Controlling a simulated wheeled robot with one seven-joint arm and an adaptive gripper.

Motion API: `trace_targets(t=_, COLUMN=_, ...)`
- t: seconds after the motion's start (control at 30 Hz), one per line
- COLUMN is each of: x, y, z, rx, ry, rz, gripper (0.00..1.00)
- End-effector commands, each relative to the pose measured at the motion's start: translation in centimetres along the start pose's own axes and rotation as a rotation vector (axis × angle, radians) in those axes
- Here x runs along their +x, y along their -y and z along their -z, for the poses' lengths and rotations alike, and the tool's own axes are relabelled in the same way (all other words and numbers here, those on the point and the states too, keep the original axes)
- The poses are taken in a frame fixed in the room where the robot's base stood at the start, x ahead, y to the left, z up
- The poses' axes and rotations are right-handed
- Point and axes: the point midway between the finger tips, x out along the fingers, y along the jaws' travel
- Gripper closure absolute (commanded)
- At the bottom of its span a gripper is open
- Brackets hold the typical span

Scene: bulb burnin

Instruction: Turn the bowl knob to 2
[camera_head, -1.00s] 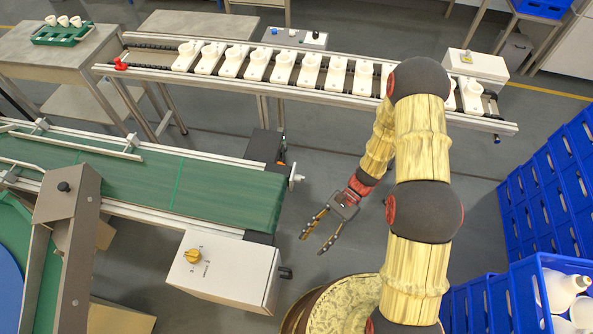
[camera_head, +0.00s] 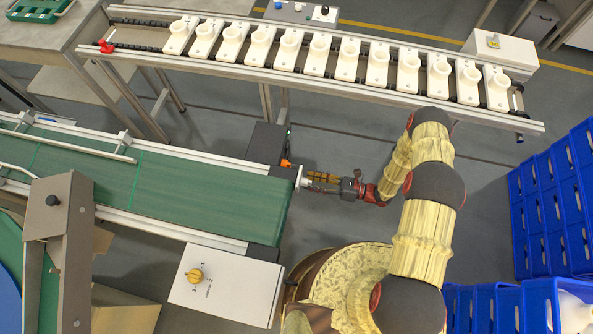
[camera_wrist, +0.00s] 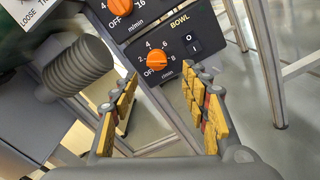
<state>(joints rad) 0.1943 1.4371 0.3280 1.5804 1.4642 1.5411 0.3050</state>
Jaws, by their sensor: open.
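The bowl knob (camera_wrist: 157,59) is an orange dial on a dark panel (camera_wrist: 178,48) marked BOWL, with a scale from OFF through 2, 4, 6 and 8 r/min. Its exact pointer setting is too small to read surely. My gripper (camera_wrist: 162,98) is open, with its yellow-padded fingers on either side below the knob in the wrist view. The knob is apart from the fingers and nothing is between them. In the head view my gripper (camera_head: 312,181) is at the right end of the green conveyor, where an orange spot (camera_head: 286,163) shows; the panel face is hidden there.
A second orange knob (camera_wrist: 120,7), marked m/min, sits just above. A black O/I switch (camera_wrist: 193,45) is right of the bowl knob. A white box with a yellow knob (camera_head: 194,276) is below the conveyor (camera_head: 210,205).

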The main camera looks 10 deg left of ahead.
Motion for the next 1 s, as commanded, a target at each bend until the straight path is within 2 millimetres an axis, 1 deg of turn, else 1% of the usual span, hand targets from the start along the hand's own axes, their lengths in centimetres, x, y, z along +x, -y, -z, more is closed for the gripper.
trace_targets(t=0.17, x=1.4, y=-0.3, z=-0.1, rx=0.018, ry=0.005, rz=-0.01, gripper=0.54)
trace_targets(t=0.4, x=4.9, y=-0.3, z=0.0, rx=0.016, ry=0.002, rz=-0.012, gripper=0.54)
trace_targets(t=0.6, x=7.1, y=-0.4, z=0.0, rx=0.016, ry=0.003, rz=-0.011, gripper=0.54)
trace_targets(t=0.77, x=7.7, y=-0.3, z=-0.1, rx=0.016, ry=0.004, rz=-0.008, gripper=0.54)
trace_targets(t=1.0, x=7.8, y=-0.4, z=-0.1, rx=0.016, ry=0.004, rz=-0.008, gripper=0.54)
